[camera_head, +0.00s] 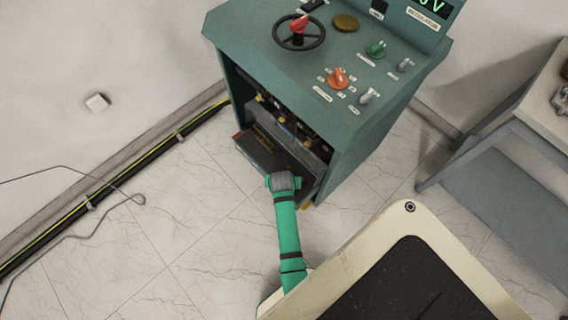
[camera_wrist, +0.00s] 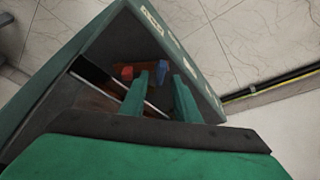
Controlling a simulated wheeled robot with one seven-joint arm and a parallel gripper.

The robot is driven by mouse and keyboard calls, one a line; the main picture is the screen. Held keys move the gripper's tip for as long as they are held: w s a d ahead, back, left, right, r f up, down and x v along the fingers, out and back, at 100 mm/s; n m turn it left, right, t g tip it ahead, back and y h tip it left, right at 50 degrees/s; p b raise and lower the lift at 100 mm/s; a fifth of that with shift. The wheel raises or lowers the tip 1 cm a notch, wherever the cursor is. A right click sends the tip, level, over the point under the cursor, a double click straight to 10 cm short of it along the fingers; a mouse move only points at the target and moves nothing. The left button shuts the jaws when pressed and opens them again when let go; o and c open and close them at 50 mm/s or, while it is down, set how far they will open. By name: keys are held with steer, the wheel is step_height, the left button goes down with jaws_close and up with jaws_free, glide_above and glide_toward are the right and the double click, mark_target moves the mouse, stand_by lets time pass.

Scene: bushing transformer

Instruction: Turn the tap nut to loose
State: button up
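The green transformer cabinet (camera_head: 345,75) has an open front with several small yellowish parts (camera_head: 283,120) inside. In the wrist view, the cabinet (camera_wrist: 85,55) shows a dark interior with a red part (camera_wrist: 127,72) and a blue part (camera_wrist: 162,71) near its far corner. I cannot tell which part is the tap nut. My gripper (camera_wrist: 160,82) has its two green fingers apart, with a gap between them. They point into the cabinet opening, near the red and blue parts, and I see nothing held. In the head view my gripper is not clearly visible.
The cabinet top carries a black handwheel (camera_head: 299,33), an orange knob (camera_head: 338,78) and a green knob (camera_head: 376,49). A grey table (camera_head: 500,165) stands at the right. A black and yellow cable (camera_head: 130,167) runs along the left wall. Tiled floor left of the cabinet is clear.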

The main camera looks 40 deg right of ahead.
steer(key=shift+x, duration=1)
jaws_close()
steer(key=shift+n, duration=0.7)
steer(key=shift+y, duration=0.3)
jaws_free()
